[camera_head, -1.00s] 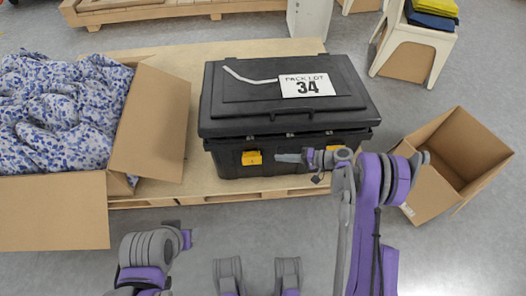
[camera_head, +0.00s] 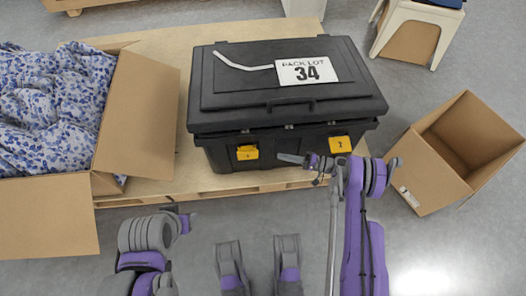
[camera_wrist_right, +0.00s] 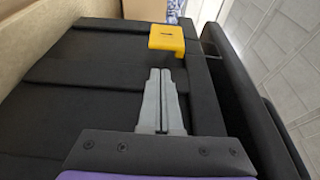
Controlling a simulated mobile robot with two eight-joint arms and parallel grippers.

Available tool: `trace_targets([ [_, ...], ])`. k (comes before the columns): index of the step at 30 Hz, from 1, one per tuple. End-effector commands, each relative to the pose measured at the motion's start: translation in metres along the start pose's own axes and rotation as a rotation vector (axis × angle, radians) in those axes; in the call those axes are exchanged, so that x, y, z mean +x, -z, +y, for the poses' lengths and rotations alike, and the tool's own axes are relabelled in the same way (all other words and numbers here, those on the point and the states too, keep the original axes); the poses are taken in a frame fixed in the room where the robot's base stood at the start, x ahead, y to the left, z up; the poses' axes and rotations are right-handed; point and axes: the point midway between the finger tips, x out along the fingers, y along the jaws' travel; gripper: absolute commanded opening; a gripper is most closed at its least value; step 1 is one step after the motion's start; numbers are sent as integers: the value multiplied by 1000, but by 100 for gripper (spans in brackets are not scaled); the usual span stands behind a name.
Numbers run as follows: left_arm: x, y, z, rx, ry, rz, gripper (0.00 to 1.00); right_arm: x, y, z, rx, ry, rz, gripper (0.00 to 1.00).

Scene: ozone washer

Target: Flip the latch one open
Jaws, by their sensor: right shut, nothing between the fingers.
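A black lidded case (camera_head: 290,92) stands on the pallet. Its front has two yellow latches, both apparently lying against the case. The left latch (camera_head: 247,152) carries a small dark mark that I cannot read with certainty; the right latch (camera_head: 340,144) carries another. My right gripper (camera_head: 283,157) is shut and empty in front of the case, between the latches, pointing left. In the right wrist view, its closed fingers (camera_wrist_right: 161,82) point at a yellow latch (camera_wrist_right: 167,38), with a gap between.
A wooden pallet (camera_head: 170,185) carries the case and an open carton (camera_head: 140,115) of blue-patterned cloth. An empty open carton (camera_head: 425,175) stands at right. A white stool (camera_head: 418,40) is behind it. Grey floor is clear in front of the pallet.

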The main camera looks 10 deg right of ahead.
Motion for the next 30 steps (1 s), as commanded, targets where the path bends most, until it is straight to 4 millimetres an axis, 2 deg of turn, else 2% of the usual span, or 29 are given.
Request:
trace_targets([
  [5, 3, 0, 0, 0, 0, 0, 50, 18, 0, 0, 0, 0, -3, 0],
  [12, 10, -2, 0, 0, 0, 0, 50, 62, -1, 1, 1, 0, -4, 0],
  [18, 14, -2, 0, 0, 0, 1, 50, 89, 0, 0, 0, -1, -1, 0],
  [22, 15, -2, 0, 0, 0, 1, 50, 98, 0, 0, 0, -1, -2, 0],
  [30, 15, -2, 0, 0, 0, 1, 50, 100, 0, 0, 0, -1, 0, 0],
])
